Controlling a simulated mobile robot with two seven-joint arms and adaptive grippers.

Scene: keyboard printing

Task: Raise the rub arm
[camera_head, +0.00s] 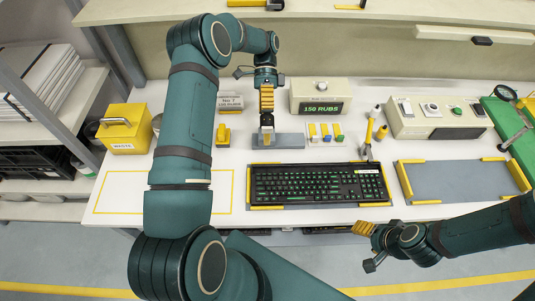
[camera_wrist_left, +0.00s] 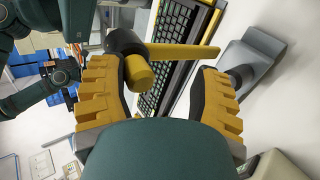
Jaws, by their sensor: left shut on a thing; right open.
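In the left wrist view, the yellow rub arm (camera_wrist_left: 185,52) has a dark rounded head and a yellow knob (camera_wrist_left: 138,73) between my left gripper's fingers. My left gripper (camera_head: 267,112) is shut on the rub arm, above the grey block (camera_head: 290,141) behind the keyboard. The block shows in the left wrist view (camera_wrist_left: 262,52) too, with a dark cylinder at it, partly hidden by a finger. My fingers hide most of the arm in the head view, so its exact tilt is unclear. My right gripper (camera_head: 367,245) is open and empty in front of the table.
The keyboard (camera_head: 318,184) lies in a yellow-edged frame in front of the block. A counter reading 150 RUBS (camera_head: 320,95) stands behind it. A grey and yellow post (camera_head: 369,140), a control box (camera_head: 435,117) and an empty grey mat (camera_head: 462,180) lie to the right. A yellow waste box (camera_head: 125,129) stands left.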

